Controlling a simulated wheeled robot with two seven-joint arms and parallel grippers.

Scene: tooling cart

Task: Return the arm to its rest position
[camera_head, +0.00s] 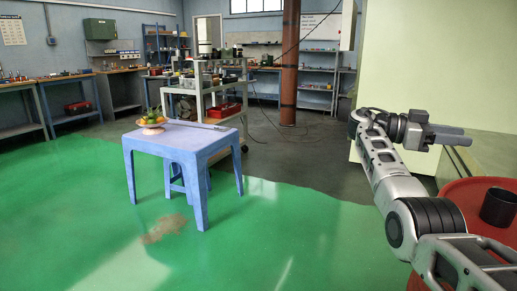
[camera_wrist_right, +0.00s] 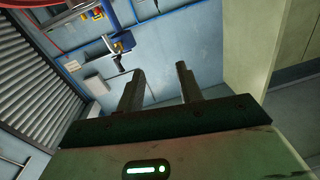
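My right arm (camera_head: 390,180) comes in from the lower right of the head view, raised and bent at the elbow. Its gripper (camera_head: 464,136) points to the right, in front of a pale green wall. In the right wrist view my right gripper (camera_wrist_right: 160,72) shows two dark fingers standing clearly apart, with nothing between them. It is open and touches nothing that I can see. My left arm and left gripper are not in view.
A red round surface (camera_head: 465,196) holding a dark cup (camera_head: 498,206) lies below the right gripper. A blue table (camera_head: 178,140) with a fruit bowl (camera_head: 152,129) stands on green floor. A tooling cart (camera_head: 212,100) is behind it.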

